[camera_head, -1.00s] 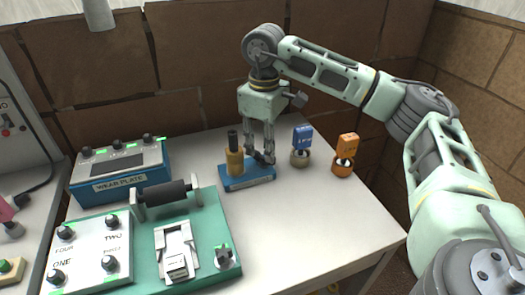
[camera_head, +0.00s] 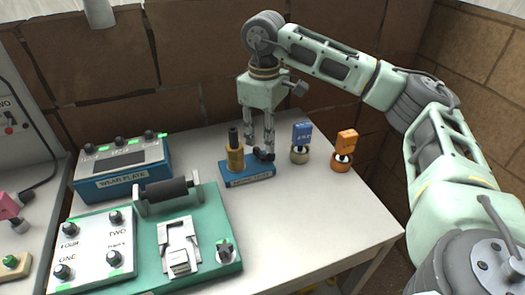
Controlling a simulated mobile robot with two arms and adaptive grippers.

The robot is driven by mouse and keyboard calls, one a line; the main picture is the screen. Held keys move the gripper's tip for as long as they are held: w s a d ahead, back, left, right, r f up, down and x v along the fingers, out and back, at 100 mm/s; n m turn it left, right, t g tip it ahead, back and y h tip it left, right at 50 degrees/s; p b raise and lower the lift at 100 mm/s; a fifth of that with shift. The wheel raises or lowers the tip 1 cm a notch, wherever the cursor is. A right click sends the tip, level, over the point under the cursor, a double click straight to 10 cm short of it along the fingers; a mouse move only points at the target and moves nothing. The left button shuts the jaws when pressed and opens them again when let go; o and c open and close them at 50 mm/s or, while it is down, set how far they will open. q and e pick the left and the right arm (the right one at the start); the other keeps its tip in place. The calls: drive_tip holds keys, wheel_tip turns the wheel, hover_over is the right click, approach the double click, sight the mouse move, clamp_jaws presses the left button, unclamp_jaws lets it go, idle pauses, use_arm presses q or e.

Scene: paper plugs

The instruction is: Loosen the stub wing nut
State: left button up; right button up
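My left gripper is not in view.
Blue-topped (camera_head: 301,151) and orange-topped (camera_head: 344,158) pieces stand close to the right. A blue box (camera_head: 122,168) marked "WEAR PLATE" and a green fixture (camera_head: 220,215) with a black roller (camera_head: 166,190) stand left. The table's front right (camera_head: 330,225) is clear.

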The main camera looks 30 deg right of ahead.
sight(264, 155)
drive_tip(key=shift+f+b, duration=0.9)
drive_tip(key=shift+f, duration=0.45)
drive_tip(key=shift+f+b, duration=0.45)
drive_tip(key=shift+f, duration=0.15)
drive_tip(key=shift+c, duration=0.3)
clamp_jaws()
drive_tip(key=shift+o, duration=0.3)
unclamp_jaws()
